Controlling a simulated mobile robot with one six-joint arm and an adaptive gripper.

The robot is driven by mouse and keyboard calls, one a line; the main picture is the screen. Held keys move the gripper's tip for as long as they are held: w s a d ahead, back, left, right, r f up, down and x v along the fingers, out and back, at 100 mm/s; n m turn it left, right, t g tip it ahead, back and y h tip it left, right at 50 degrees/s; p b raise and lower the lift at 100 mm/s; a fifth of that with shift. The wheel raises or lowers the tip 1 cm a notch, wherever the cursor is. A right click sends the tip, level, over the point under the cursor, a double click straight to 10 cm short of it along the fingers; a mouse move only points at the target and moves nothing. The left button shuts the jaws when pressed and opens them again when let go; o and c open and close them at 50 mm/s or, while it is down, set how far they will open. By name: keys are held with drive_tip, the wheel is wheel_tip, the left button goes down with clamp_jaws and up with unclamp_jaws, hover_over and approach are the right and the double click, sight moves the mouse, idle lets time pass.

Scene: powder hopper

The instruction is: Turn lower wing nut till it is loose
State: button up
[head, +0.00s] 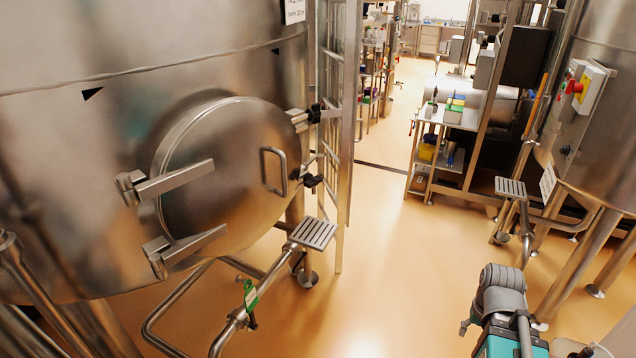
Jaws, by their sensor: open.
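The upper wing nut (315,113) is a similar black knob on a steel clamp higher on the same rim. The hatch lies closed against the tank, and its bar handle (274,171) is left of the lower wing nut. A grey part of my arm shows at the bottom right, well away from the hatch. I cannot make out my gripper in this view.
Hinge arms (176,181) hold the hatch on its left. A steel ladder frame (340,130) stands right behind the wing nuts. Pipes with a green-tagged valve (250,294) and a grated step (313,233) lie below. The floor (385,260) between the hatch and my arm is clear.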

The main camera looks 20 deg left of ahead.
drive_tip(key=w+r+n+t+h+b, duration=0.25)
drive_tip(key=w+t, duration=0.55)
drive_tip(key=w, duration=0.9)
drive_tip(key=w+a+r+n+t+y+b, duration=0.1)
drive_tip(key=w+a+r+n+t, duration=0.6)
drive_tip(key=w+a, duration=0.35)
drive_tip(key=w+a+r+n+t+y+b, duration=0.1)
drive_tip(key=a+r+n+y, duration=0.1)
drive_tip(key=a+n+y, duration=0.45)
drive_tip(key=w+a+r+n+t+y+b, duration=0.1)
drive_tip(key=a+r+n+y, duration=0.25)
drive_tip(key=a, duration=0.55)
drive_tip(key=s+a+f+n+g+y, duration=0.1)
drive_tip(key=s+a+n+g+y, duration=0.1)
drive_tip(key=a, duration=0.5)
drive_tip(key=s+a+f+n+g+y+b, duration=0.1)
drive_tip(key=s+a+f+n+g+y, duration=0.1)
drive_tip(key=a+n+g+y, duration=0.3)
drive_tip(key=s+a+n+g, duration=0.1)
drive_tip(key=a+n, duration=0.1)
drive_tip(key=n, duration=0.2)
drive_tip(key=shift+s+a+f+g, duration=0.15)
drive_tip(key=shift+s+f+g, duration=0.05)
drive_tip(key=shift+s+g, duration=0.2)
drive_tip(key=shift+w+y, duration=0.1)
drive_tip(key=shift+y, duration=0.15)
